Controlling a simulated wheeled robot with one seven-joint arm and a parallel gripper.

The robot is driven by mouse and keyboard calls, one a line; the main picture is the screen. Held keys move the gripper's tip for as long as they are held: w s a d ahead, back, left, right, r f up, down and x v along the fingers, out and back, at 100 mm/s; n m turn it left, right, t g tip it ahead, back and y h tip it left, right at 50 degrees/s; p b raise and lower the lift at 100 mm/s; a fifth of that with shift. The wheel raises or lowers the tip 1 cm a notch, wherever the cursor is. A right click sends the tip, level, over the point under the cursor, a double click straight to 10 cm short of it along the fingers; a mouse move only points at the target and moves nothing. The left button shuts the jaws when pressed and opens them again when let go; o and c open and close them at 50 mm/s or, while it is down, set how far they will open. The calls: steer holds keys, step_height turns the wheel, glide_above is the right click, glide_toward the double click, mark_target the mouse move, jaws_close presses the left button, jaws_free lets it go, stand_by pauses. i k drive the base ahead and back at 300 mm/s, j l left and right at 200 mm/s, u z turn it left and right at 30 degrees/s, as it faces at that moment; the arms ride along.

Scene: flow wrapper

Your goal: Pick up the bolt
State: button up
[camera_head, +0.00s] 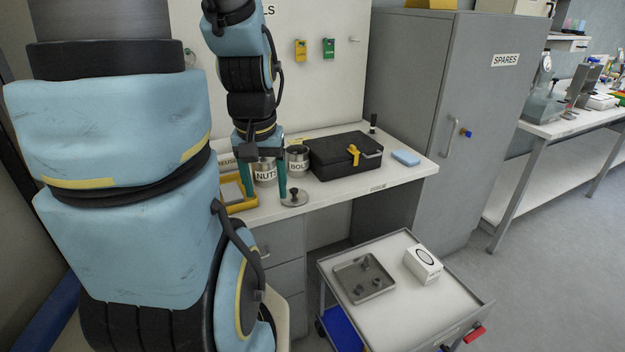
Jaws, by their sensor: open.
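My gripper (266,194) hangs over the workbench with its two teal fingers pointing down, spread apart, and nothing visible held between them. In this view the fingers straddle the metal can labelled NUTS (265,174); how far they are from it in depth I cannot tell. A can labelled BOLTS (298,162) stands to its right, its contents not clear. A round metal disc with a knob (294,198) lies by the right fingertip. A metal tray (345,270) on the cart holds a few small dark parts (364,264). Which part is the bolt, I cannot tell.
A black case (340,158) with a yellow latch and a blue block (405,158) sit on the bench (335,190). A yellow-rimmed bin (236,208) is at left. The cart (412,312) bears a white box (423,264). A grey SPARES cabinet (470,110) stands at right.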

mark_target(365, 264)
steer(key=k+l+u, duration=0.1)
steer(key=l+u, duration=0.2)
steer(key=l, duration=0.15)
steer(key=k+l+u, duration=0.15)
steer(key=l+u, duration=0.2)
steer(key=k+l+u, duration=0.3)
steer(key=l, duration=0.15)
steer(key=i, duration=0.1)
